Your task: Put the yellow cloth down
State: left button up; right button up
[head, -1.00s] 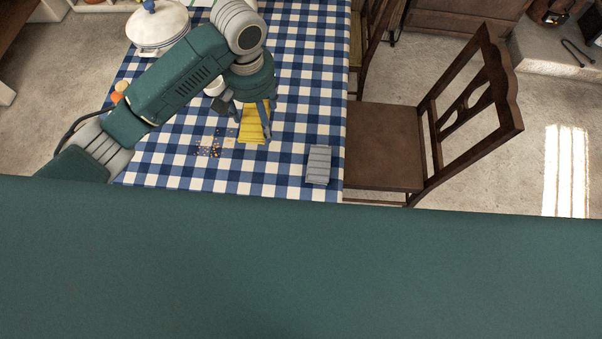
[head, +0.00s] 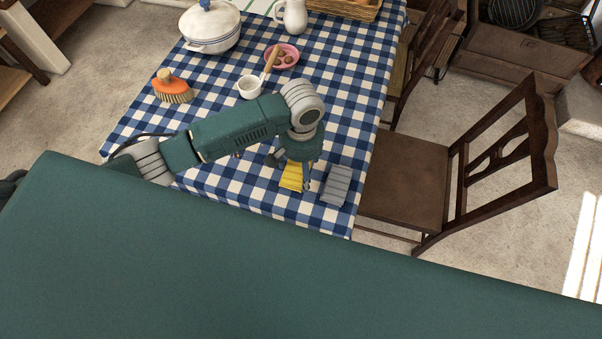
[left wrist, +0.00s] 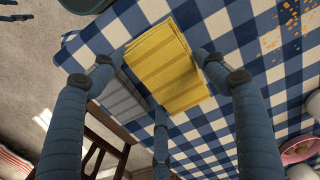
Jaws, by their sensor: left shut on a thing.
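The yellow cloth (head: 291,177) is folded into a striped rectangle and is at or just above the checked tablecloth (head: 225,178), close to its near right edge. My left gripper (head: 306,180) is over it, fingers pointing down, shut on the cloth. In the left wrist view the yellow cloth (left wrist: 168,65) lies between the fingers of my left gripper (left wrist: 155,75). I cannot tell whether its underside touches the table. My right gripper is not in view.
A grey folded cloth (head: 336,186) lies just right of the yellow one. A brush (head: 172,87), white cup (head: 249,87), pink plate (head: 282,57) and lidded pot (head: 209,27) stand farther back. A wooden chair (head: 410,178) is at the right edge. Orange crumbs (left wrist: 287,22) show in the wrist view.

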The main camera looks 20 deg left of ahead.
aim_at(301, 176)
pick_arm(q)
jog(key=shift+f, duration=0.3)
notch_tip(301, 176, down, 4)
jog(key=shift+f, duration=0.2)
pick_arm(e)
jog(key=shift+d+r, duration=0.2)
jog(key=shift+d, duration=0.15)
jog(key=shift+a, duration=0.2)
pick_arm(q)
jog(key=o, duration=1)
jog(key=shift+f, duration=0.1)
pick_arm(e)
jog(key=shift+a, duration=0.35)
pick_arm(q)
notch_tip(301, 176, up, 12)
jog(key=shift+r+b, duration=0.15)
jog(key=shift+b, duration=0.2)
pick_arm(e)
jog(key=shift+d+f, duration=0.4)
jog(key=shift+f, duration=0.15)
pick_arm(q)
jog(key=shift+s, duration=0.1)
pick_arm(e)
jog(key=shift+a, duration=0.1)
